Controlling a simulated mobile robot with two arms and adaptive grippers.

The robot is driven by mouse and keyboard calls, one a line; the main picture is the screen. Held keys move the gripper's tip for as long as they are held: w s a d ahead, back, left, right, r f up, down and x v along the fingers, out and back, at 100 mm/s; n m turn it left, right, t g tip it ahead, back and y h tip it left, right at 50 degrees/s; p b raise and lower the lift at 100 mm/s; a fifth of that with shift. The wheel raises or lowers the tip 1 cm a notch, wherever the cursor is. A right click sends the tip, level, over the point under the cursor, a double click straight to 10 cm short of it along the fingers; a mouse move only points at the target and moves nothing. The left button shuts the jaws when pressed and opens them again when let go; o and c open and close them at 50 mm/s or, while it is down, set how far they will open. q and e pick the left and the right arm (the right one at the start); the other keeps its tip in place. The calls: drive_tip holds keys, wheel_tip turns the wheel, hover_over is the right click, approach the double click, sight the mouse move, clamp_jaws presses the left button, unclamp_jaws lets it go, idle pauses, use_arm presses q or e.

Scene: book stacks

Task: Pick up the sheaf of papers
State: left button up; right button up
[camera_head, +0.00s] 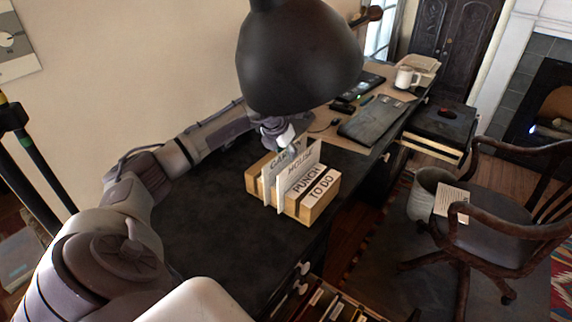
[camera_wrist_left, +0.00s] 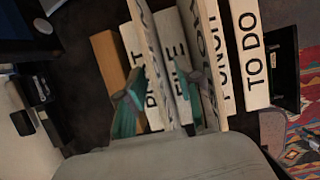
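In the left wrist view, upright sheets (camera_wrist_left: 150,50) rise between labelled dividers such as "FILE" and "TO DO" (camera_wrist_left: 254,60). My left gripper (camera_head: 280,135) is at the organizer's far side, partly hidden by the lamp and sheets. Its teal-padded fingers (camera_wrist_left: 160,100) are apart, with a sheet between them; contact is unclear. My right gripper is out of view.
A black lamp shade (camera_head: 298,60) hangs close over the organizer. A mug (camera_head: 406,77), a dark folder (camera_head: 372,120) and a paper stack (camera_head: 422,64) lie farther back. A chair (camera_head: 490,240) and a bin with paper (camera_head: 424,190) stand right. The desk's near left is clear.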

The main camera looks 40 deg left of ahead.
sight(288, 160)
use_arm(q)
drive_tip(key=shift+x, duration=1.85)
drive_tip(key=shift+s+a+f, duration=0.15)
drive_tip(key=shift+a, duration=0.05)
clamp_jaws()
